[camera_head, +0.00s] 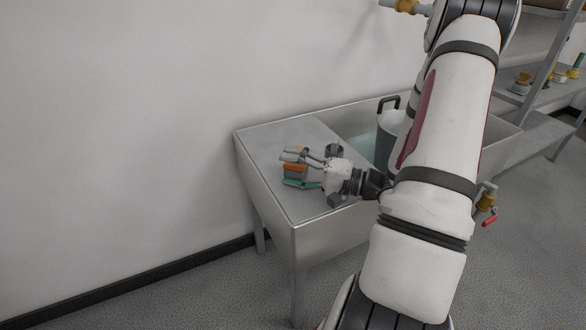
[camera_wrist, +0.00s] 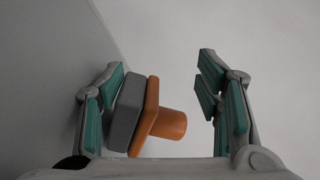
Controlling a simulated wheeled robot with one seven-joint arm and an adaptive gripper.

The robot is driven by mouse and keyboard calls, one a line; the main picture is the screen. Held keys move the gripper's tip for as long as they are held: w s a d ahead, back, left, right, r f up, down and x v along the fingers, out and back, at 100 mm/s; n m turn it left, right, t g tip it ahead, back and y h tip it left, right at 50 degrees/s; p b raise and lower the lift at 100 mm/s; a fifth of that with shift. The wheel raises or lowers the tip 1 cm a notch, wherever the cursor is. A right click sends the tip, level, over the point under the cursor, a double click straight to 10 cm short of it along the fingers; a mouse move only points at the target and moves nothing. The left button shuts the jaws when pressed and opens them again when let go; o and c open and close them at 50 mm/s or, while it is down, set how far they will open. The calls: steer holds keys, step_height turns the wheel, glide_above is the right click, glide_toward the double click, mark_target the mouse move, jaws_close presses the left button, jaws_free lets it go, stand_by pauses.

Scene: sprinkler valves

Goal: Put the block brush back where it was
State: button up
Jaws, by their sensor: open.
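The block brush, a grey block with an orange plate and a round orange knob, shows in the wrist view (camera_wrist: 153,118). It lies between the spread fingers, close to the left finger; I cannot tell whether they touch. In the head view the brush (camera_head: 295,169) is over the left, flat part of the metal sink unit (camera_head: 262,143); whether it rests on the surface is unclear. My gripper (camera_head: 291,167) is open around it, its teal-padded fingers pointing left. In the wrist view the gripper (camera_wrist: 161,72) has a clear gap right of the knob.
A grey container (camera_head: 388,135) with a dark handle stands in the basin at the right, partly behind my arm. A brass valve (camera_head: 486,198) with a red lever is at the unit's right. Shelves (camera_head: 538,98) with brass fittings stand farther right. A wall rises behind the unit.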

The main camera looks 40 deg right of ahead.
steer(key=shift+r+p, duration=0.5)
steer(key=shift+p, duration=0.1)
steer(key=p+v, duration=0.2)
steer(key=v, duration=0.9)
steer(key=shift+s+d+r, duration=0.1)
steer(key=shift+s+r, duration=0.1)
steer(key=shift+s, duration=0.15)
steer(key=a+r+n+g+y, duration=0.1)
steer(key=a+r+n+g, duration=0.3)
steer(key=a, duration=0.3)
steer(key=a+r+n+g+y, duration=0.1)
steer(key=a+r+g, duration=0.35)
steer(key=a, duration=0.25)
steer(key=a+r+n+g+y, duration=0.1)
steer(key=a+r+n+g, duration=0.25)
steer(key=a+g, duration=0.3)
steer(key=s+a+r+n+h, duration=0.2)
steer(key=s+a+h, duration=0.1)
steer(key=s+h, duration=0.3)
steer(key=s+a+r+n+h, duration=0.1)
steer(key=s+a+r+h, duration=0.1)
steer(key=s+h, duration=0.3)
steer(key=shift+s+a+n+h, duration=0.35)
steer(key=shift+s+a+h, duration=0.05)
steer(key=shift+s, duration=1.95)
